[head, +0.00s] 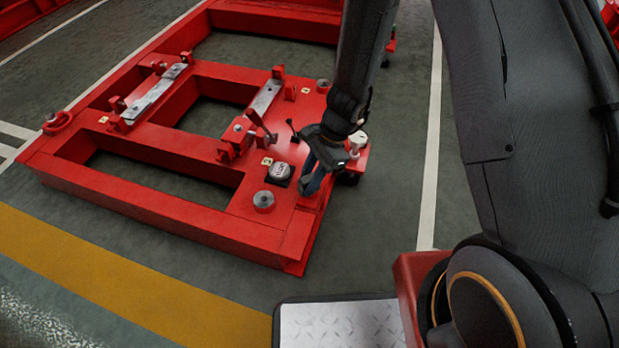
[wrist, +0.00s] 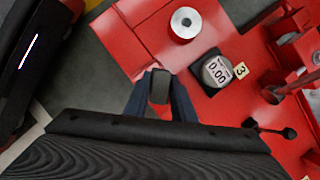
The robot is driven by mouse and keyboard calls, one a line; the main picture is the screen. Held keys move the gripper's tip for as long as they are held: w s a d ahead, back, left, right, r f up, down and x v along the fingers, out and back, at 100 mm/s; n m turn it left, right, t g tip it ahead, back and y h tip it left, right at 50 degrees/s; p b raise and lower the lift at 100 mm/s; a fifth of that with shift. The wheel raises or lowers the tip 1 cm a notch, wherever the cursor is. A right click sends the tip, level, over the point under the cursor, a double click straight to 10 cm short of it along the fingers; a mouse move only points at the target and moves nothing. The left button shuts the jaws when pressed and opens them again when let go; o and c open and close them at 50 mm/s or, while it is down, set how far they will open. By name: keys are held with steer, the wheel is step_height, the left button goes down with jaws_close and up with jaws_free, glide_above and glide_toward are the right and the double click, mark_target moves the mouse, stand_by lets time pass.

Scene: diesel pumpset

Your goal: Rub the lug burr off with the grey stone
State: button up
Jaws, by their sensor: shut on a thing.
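My gripper (head: 312,186) is over the near right corner of the red frame (head: 200,228), its blue-grey fingers pointing down. In the wrist view the fingers are shut on a small dark grey block, the grey stone (wrist: 160,87). The stone sits between the fingertips with red frame surface just beyond it. I cannot tell whether the stone touches the frame. I cannot make out the lug burr in either view.
A gauge reading 0.00 (wrist: 217,71) and a round steel pad (wrist: 186,22) stand close to my gripper. Clamps with metal bars (head: 155,95) lie farther left. Green floor (head: 400,190) is open at the right.

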steer(key=shift+s+a, duration=0.2)
steer(key=shift+s, duration=0.35)
steer(key=shift+f, duration=0.1)
steer(key=shift+c, duration=0.3)
steer(key=shift+w+p, duration=0.15)
steer(key=shift+p, duration=0.15)
